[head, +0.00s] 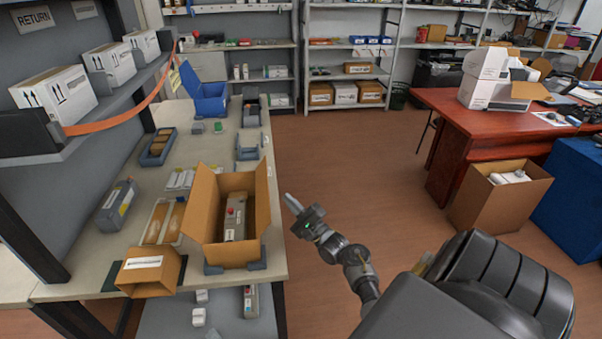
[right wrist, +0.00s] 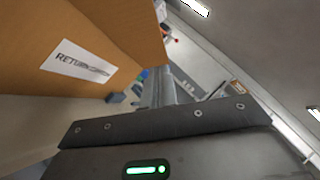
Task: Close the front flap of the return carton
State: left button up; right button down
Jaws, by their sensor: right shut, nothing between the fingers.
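The return carton (head: 208,256) is an open brown box near the front right edge of the workbench. Tall flaps stand up at its left and right, and a grey cartridge (head: 235,215) with a red spot lies inside. I cannot tell for sure which panel is the front flap. My right gripper (head: 289,199) is shut and empty, to the right of the carton and apart from it, beyond the bench edge. In the right wrist view, a brown carton panel (right wrist: 110,35) with a white "RETURN" label fills the upper left, beside the closed fingers (right wrist: 158,88). My left gripper is out of view.
A smaller brown box (head: 150,283) stands left of the carton at the bench's front edge. Trays and cartridges, including a grey one (head: 116,205), lie farther left and back. A blue bin (head: 208,104) stands at the back.

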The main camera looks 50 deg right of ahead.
aim_at(267, 183)
jog(key=w+a+r+p, duration=0.2)
jog(key=w+r, duration=0.1)
jog(key=shift+w+a, duration=0.3)
jog(key=shift+a, duration=0.05)
jog(key=shift+w, duration=0.1)
